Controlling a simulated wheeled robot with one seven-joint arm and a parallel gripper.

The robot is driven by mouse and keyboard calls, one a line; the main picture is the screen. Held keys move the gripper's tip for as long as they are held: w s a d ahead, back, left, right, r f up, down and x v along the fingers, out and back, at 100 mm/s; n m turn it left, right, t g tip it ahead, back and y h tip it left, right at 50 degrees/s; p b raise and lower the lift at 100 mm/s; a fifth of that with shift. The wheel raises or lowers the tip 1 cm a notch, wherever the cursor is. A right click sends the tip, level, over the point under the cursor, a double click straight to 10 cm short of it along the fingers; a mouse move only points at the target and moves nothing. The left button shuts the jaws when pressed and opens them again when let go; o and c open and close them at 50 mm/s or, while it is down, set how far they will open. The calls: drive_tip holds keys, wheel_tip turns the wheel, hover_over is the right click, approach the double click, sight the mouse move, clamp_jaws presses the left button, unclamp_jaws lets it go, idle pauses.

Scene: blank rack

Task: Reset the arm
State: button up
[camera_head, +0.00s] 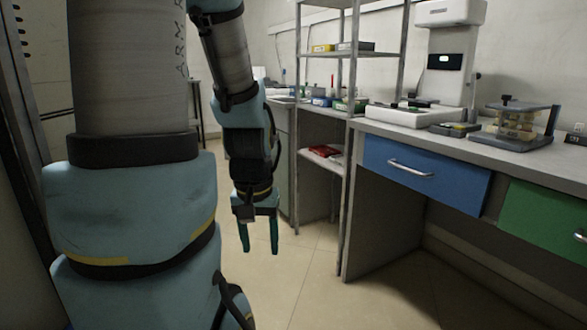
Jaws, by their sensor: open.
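My gripper (260,238) hangs at the end of my arm (250,150), left of the middle in the head view. Its two teal fingers point down at the floor and stand apart, with nothing between them. It is in free air in front of the shelf rack. My upper arm fills the left side of the view and hides what lies behind it.
A metal shelf rack (345,180) with boxes stands right of my gripper. A bench (460,145) with a blue drawer (425,178) and a green drawer (545,222) runs along the right, with lab devices on top. Tiled floor (310,280) below my gripper is clear.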

wheel_tip(320, 180, up, 28)
drive_tip(key=p, duration=2.5)
drive_tip(key=shift+f, duration=0.1)
